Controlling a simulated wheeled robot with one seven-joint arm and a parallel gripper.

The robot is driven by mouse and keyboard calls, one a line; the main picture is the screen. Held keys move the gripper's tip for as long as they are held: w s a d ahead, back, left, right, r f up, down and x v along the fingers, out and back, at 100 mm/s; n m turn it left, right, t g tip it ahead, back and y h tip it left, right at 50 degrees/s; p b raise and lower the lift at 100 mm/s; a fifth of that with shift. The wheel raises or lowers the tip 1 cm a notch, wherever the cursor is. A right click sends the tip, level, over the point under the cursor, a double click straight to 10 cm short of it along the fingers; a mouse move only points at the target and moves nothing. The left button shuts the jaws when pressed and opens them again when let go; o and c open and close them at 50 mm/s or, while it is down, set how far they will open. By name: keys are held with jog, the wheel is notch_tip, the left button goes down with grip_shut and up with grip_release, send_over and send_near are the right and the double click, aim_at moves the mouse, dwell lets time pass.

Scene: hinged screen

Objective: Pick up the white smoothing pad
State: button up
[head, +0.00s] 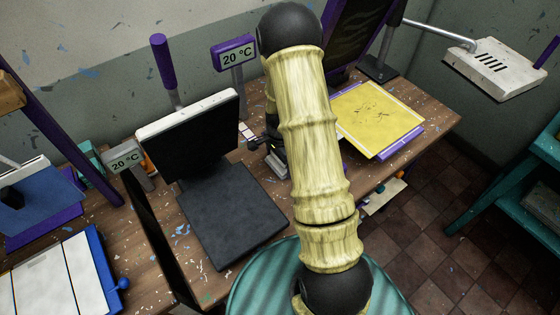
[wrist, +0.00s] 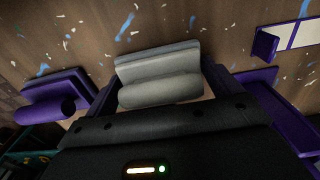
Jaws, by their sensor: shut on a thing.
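The white smoothing pad (wrist: 160,78), a pale grey-white block with a rounded bar handle, sits between the two fingers of my gripper (wrist: 162,72) in the wrist view. My gripper is shut on it. Speckled brown table top shows beyond the pad; I cannot tell whether the pad touches it. In the head view my own arm covers most of the gripper, and a small pale block, seemingly the pad (head: 277,165), shows just left of the arm.
A purple pad-like piece with a round handle (wrist: 50,105) lies left of my gripper. A hinged black panel (head: 190,135) stands on a black plate (head: 225,220), left of my arm. A yellow board (head: 375,118) lies right. A 20 °C display (head: 235,55) stands behind.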

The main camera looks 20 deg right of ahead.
notch_tip(320, 180, up, 28)
jog(key=b, duration=0.2)
dwell(0.5)
jog(key=shift+o, duration=1.3)
jog(key=shift+c, duration=0.7)
